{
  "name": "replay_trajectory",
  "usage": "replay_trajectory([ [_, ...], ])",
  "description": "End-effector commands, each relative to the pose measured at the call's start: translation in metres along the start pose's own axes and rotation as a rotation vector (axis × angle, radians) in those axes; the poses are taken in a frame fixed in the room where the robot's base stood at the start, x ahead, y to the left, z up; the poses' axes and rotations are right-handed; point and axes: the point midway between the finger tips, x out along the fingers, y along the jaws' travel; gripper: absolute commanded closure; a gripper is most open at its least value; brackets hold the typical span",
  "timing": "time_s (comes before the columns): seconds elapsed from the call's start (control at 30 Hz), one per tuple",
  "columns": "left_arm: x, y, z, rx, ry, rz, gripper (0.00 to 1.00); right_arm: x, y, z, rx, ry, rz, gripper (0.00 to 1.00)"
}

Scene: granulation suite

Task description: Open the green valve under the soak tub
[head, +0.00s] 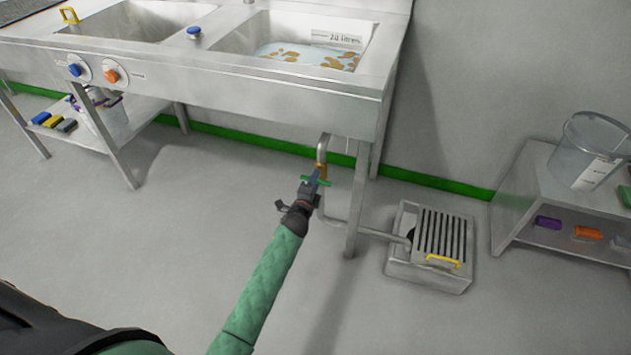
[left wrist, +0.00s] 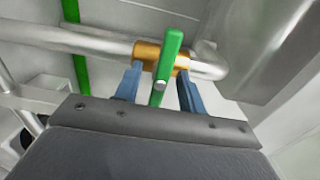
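The soak tub (head: 300,45) is the right basin of a steel sink and holds water with brown pieces. A pipe (head: 322,150) drops from beneath it, with a brass valve body (left wrist: 147,52) and a green valve handle (head: 321,182). The handle also shows in the left wrist view (left wrist: 171,52), lying crosswise to the pipe. My left gripper (head: 314,183) is at the valve. In the left wrist view its two blue fingers (left wrist: 159,87) stand apart on either side of the handle, with gaps visible. My right gripper is not in view.
The pipe runs on to a floor drain box (head: 428,275) with a slatted grate and yellow handle. A sink leg (head: 357,200) stands just right of the valve. A low shelf (head: 515,205) with a clear bucket (head: 588,150) is at right. Floor to the left is clear.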

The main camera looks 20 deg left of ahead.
Motion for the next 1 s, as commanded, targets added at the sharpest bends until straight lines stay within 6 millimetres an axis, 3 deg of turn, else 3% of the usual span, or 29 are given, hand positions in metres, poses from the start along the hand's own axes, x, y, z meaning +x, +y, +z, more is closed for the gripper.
replay_trajectory([
  [0.37, 0.0057, 0.0000, -0.0001, -0.001, 0.000, 0.000, 0.60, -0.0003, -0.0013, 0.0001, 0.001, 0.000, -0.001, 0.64],
  [0.6, 0.0055, 0.0000, 0.0000, -0.001, 0.000, 0.000, 1.00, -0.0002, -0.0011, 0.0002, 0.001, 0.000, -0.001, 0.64],
  [1.0, 0.0054, -0.0010, -0.0003, -0.061, 0.000, 0.001, 1.00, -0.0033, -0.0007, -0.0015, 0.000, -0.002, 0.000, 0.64],
])
